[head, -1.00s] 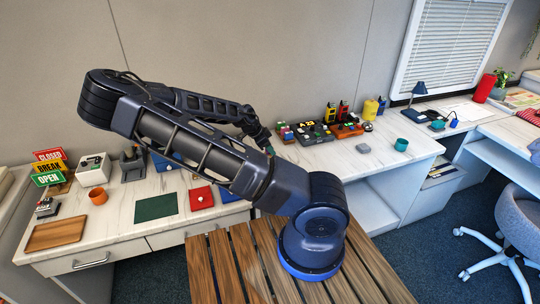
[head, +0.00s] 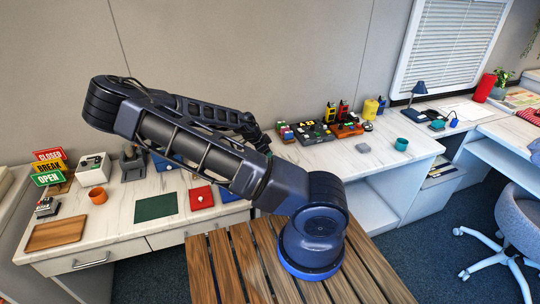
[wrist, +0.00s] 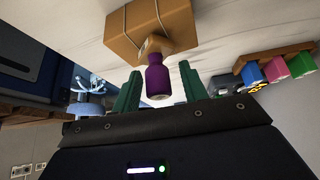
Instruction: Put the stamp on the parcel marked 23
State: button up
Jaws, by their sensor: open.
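In the wrist view, a purple-handled stamp (wrist: 158,82) has its pale base end against a brown parcel (wrist: 150,22) tied with string. Whether the base touches the parcel cannot be told for sure. My gripper (wrist: 161,70) is open, its green fingers on either side of the purple handle with a gap on both sides. No number shows on the visible parcel faces. In the head view my arm hides the stamp, the parcel and most of my gripper.
Several coloured items stand on a dark rack (head: 314,133) to the right of my gripper.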

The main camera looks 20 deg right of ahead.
jog(key=shift+r, duration=0.15)
jog(key=s+v, duration=0.1)
jog(key=v, duration=1.1)
jog(key=s+d+f+n+g+y, duration=0.1)
jog(key=s+f+n+g+y, duration=0.2)
jog(key=s+y, duration=0.2)
jog(key=s+r+n+t, duration=0.2)
jog(key=s+r+n, duration=0.3)
jog(key=r, duration=0.5)
jog(key=s+d+r+n+t+y, duration=0.1)
jog(key=s+r+n+t, duration=0.2)
jog(key=r, duration=0.7)
jog(key=s+r+n+t, duration=0.3)
jog(key=s+r+n, duration=0.4)
jog(key=s+r, duration=0.3)
jog(key=shift+s+d+n, duration=0.2)
jog(key=shift+s+n, duration=0.05)
jog(key=shift+n, duration=0.15)
